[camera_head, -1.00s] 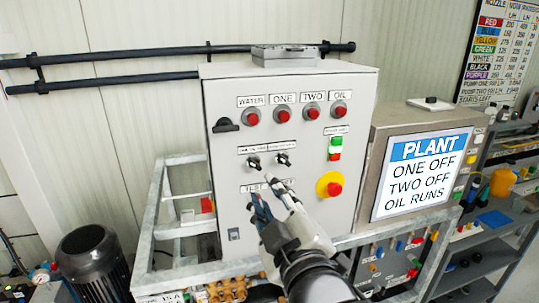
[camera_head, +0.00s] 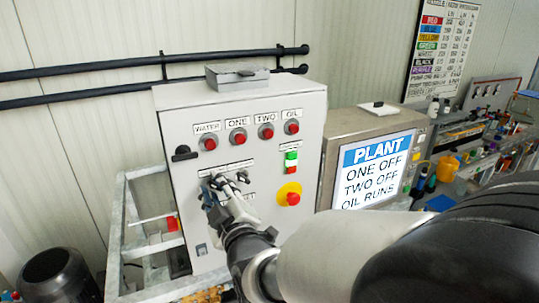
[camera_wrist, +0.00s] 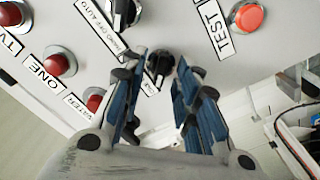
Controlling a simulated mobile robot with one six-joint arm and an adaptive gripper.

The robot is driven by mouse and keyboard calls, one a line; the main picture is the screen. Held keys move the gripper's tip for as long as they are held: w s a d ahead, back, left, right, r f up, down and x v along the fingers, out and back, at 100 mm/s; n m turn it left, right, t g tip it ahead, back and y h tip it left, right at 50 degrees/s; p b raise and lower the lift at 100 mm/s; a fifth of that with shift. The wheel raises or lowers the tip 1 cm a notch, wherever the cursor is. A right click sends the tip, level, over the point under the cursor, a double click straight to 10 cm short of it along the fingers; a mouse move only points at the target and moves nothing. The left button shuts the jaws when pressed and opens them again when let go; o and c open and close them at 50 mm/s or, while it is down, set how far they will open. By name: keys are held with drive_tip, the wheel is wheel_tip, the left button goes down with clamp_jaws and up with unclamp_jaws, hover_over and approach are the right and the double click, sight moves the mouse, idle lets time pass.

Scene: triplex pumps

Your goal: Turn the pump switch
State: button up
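The grey control cabinet (camera_head: 175,235) has two black rotary pump switches in its middle row. The right switch (camera_head: 243,176) shows beside my gripper in the head view. My gripper (camera_head: 214,184) reaches up to the panel at that left switch. In the wrist view, the left switch (camera_wrist: 160,62) sits between the tips of my open gripper (camera_wrist: 161,65), with blue finger pads on either side. I cannot tell whether the pads touch it. The other switch (camera_wrist: 125,10) is at the top edge.
Red lamps (camera_head: 238,137) line the cabinet's top row. A red stop button on yellow (camera_head: 289,194) and a green-and-red button pair (camera_head: 291,162) are to the right. A screen (camera_head: 375,172) reads ONE OFF, TWO OFF, OIL RUNS. A metal frame (camera_head: 123,220) surrounds the cabinet.

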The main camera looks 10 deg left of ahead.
drive_tip(key=shift+w+a, duration=0.1)
drive_tip(key=shift+w, duration=0.1)
clamp_jaws()
idle(0.3)
